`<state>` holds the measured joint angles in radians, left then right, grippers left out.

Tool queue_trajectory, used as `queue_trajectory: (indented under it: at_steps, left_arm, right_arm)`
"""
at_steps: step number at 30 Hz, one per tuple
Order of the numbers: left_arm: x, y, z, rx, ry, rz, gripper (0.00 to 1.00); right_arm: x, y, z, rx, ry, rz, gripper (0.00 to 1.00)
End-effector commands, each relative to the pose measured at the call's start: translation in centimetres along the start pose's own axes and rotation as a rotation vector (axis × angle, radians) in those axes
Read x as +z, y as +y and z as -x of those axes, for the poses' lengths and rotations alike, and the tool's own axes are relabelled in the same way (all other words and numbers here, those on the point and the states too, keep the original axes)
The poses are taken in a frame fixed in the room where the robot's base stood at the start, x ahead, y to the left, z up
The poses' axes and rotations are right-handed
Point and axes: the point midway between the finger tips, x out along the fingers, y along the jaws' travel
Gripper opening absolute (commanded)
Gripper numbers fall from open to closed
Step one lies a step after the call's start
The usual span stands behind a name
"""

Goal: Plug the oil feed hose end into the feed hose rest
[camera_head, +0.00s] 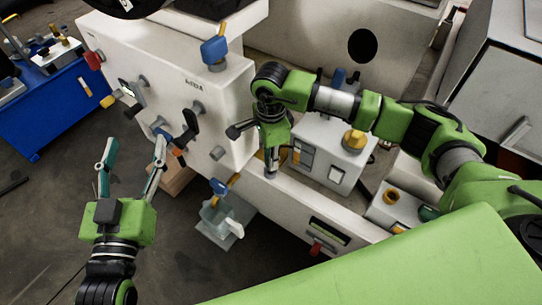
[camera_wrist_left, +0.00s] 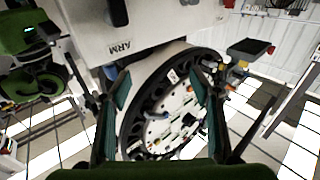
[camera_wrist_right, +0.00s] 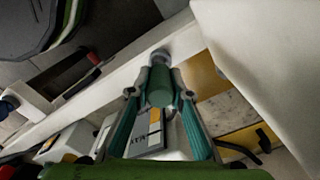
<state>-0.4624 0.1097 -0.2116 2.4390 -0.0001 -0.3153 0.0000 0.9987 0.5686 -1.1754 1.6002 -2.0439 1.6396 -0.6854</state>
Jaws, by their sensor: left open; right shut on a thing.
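My right gripper (camera_head: 271,165) points down over the white machine ledge (camera_head: 300,197). In the right wrist view its fingers (camera_wrist_right: 158,94) are shut on a green cylindrical piece (camera_wrist_right: 159,84), which looks like the oil feed hose end. Its far end meets a grey round collar (camera_wrist_right: 159,57) at the white beam, probably the feed hose rest; I cannot tell if the piece is inside it or only against it. My left gripper (camera_head: 132,150) is open and empty, left of the machine front; it also shows in the left wrist view (camera_wrist_left: 158,82).
A white control box (camera_head: 330,155) with a yellow knob stands right of my right gripper. The white machine block (camera_head: 170,70) carries several knobs and levers. A clear container (camera_head: 228,218) hangs at the ledge. A blue cart (camera_head: 45,105) stands far left. Floor is free around my left gripper.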

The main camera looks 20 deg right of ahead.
Motion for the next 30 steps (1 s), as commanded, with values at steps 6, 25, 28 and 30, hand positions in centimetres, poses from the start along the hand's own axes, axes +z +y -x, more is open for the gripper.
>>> queue_trajectory:
  at_steps: [6, 25, 28, 30]
  left_arm:
    - [-0.6, 0.1, 0.0, 0.001, 0.027, 0.001, 0.57]
    - [-2.0, 0.2, 0.0, 0.005, 0.098, 0.002, 0.57]
    - [-2.3, 0.3, 0.0, 0.006, 0.11, 0.003, 0.57]
    - [-2.5, 0.3, 0.0, 0.006, 0.12, 0.003, 0.57]
  right_arm:
    - [0.0, 0.0, -0.1, 0.0, 0.0, 0.0, 0.0]
    - [0.0, 0.0, -0.5, 0.0, 0.0, 0.0, 0.0]
    - [0.0, 0.0, -0.6, 0.0, 0.0, 0.0, 0.0]
    - [0.0, 0.0, -0.6, 0.0, 0.0, 0.0, 0.0]
